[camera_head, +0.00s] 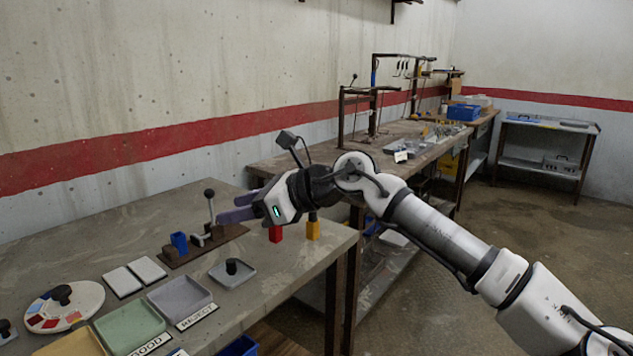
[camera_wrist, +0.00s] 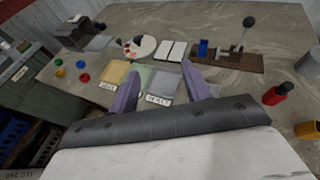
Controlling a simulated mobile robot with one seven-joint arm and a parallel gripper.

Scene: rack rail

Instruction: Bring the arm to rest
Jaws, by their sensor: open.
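My gripper (camera_head: 238,208) is stretched out over the near table, above its surface close to a brown rail fixture with a lever. In the wrist view my gripper (camera_wrist: 160,92) shows two purple fingers spread apart with nothing between them. The fingers point toward the table, with the trays beyond them. My white and grey arm reaches in from the lower right of the head view.
Open floor lies right.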

